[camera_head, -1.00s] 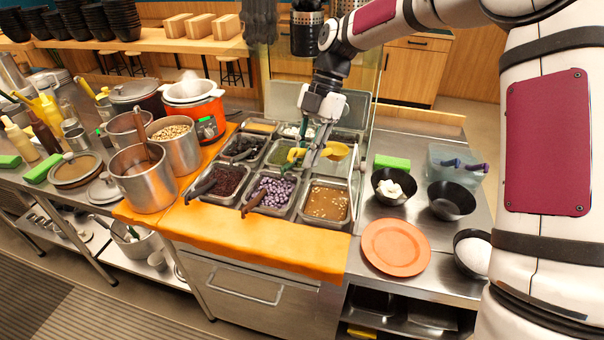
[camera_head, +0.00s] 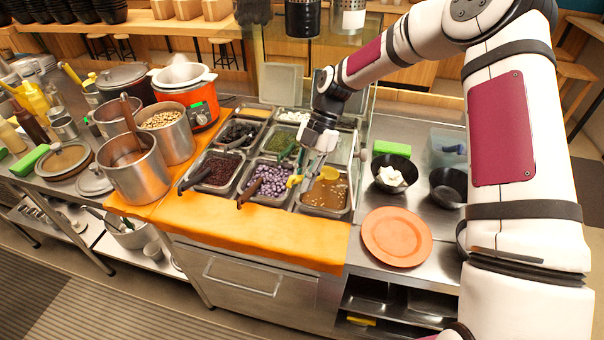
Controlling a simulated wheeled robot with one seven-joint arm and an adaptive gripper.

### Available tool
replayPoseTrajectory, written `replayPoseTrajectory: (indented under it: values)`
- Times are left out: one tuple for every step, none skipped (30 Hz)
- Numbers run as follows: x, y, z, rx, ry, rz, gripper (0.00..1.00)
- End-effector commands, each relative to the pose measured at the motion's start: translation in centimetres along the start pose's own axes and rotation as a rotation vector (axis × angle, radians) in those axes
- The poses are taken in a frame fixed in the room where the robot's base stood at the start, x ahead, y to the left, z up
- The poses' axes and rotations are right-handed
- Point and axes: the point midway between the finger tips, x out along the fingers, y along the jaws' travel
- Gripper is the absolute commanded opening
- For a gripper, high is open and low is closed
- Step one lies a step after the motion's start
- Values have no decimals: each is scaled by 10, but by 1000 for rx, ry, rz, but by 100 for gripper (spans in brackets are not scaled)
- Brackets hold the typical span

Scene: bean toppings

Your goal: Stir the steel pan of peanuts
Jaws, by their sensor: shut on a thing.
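The steel pan of peanuts (camera_head: 339,206) is the front right pan of the topping counter, holding brown liquid with pale peanuts. Whether the ladle touches the liquid I cannot tell. The fingers partly hide the ladle's middle and the pan's back left corner.
Pans of purple cubes (camera_head: 272,184) and dark red beans (camera_head: 218,172) lie to the left, with utensil handles sticking out. An orange cloth (camera_head: 250,236) covers the front edge. An orange plate (camera_head: 397,237) and a black bowl of white pieces (camera_head: 392,174) stand right. Tall steel pots (camera_head: 137,172) stand left.

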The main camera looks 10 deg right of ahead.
Motion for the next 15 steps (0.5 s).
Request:
replayPoseTrajectory:
  values:
    - [6,0,5,2,8,-1,0]
    - [9,0,7,2,12,-1,0]
    - [13,0,10,2,18,-1,0]
    - [16,1,12,2,21,-1,0]
    - [18,1,14,1,25,-1,0]
    - [22,1,17,1,31,0,0]
    - [25,1,19,1,35,0,0]
    - [28,1,21,2,39,0,0]
    - [32,1,24,2,44,0,0]
    - [34,1,26,2,48,0,0]
    - [37,1,28,2,52,0,0]
    - [41,1,31,2,58,0,0]
    - [44,1,33,2,62,-1,0]
    - [47,0,35,2,66,-1,0]
    - [50,0,35,1,62,-2,0]
